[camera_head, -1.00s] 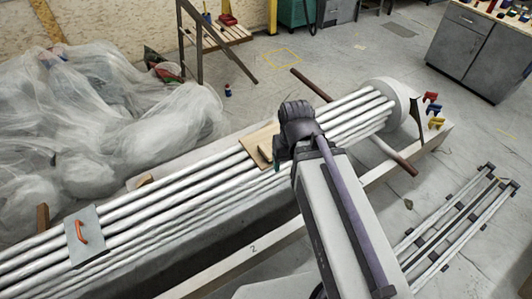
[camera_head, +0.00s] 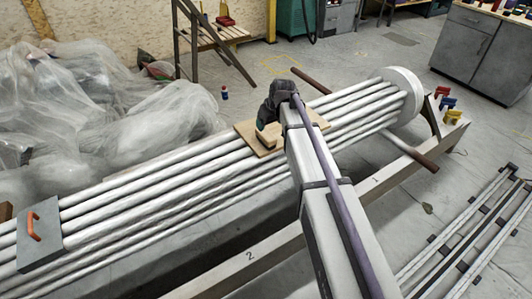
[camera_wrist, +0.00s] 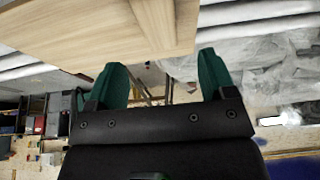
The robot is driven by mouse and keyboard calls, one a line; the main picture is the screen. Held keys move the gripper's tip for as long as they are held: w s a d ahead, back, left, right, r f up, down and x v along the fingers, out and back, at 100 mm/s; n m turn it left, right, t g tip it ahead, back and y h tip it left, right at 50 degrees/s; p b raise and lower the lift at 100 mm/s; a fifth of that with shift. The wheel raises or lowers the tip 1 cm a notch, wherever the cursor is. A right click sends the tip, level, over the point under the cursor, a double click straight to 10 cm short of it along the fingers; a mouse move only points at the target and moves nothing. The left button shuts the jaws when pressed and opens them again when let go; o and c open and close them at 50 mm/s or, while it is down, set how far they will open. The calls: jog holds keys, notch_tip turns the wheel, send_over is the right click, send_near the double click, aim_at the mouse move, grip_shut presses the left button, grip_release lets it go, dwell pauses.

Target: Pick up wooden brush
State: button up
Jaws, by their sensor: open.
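The wooden brush (camera_head: 269,136) looks like a small brown block on a flat wooden board (camera_head: 252,147), which lies across the white pipes. The end of my arm, with my gripper (camera_head: 270,112), is just above and beside the brush and hides part of the board. In the wrist view my gripper (camera_wrist: 162,80) shows two green fingers spread apart with nothing between them.
Long white pipes (camera_head: 150,186) run diagonally on a beam. A grey plate with an orange handle (camera_head: 38,238) lies on them at left. Crumpled plastic sheeting (camera_head: 170,108) is behind. Coloured clamps (camera_head: 445,103) sit at the right end.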

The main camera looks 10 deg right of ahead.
aim_at(266, 134)
jog(key=shift+s+r, duration=0.3)
jog(key=shift+r, duration=0.05)
jog(key=b+x, duration=1)
jog(key=x, duration=0.1)
jog(key=shift+d+f, duration=0.15)
jog(key=shift+f, duration=0.05)
jog(key=shift+r, duration=0.25)
jog(key=shift+f, duration=0.1)
jog(key=c, duration=1.1)
notch_tip(266, 134, up, 11)
jog(key=p, duration=1)
jog(key=shift+f, duration=0.4)
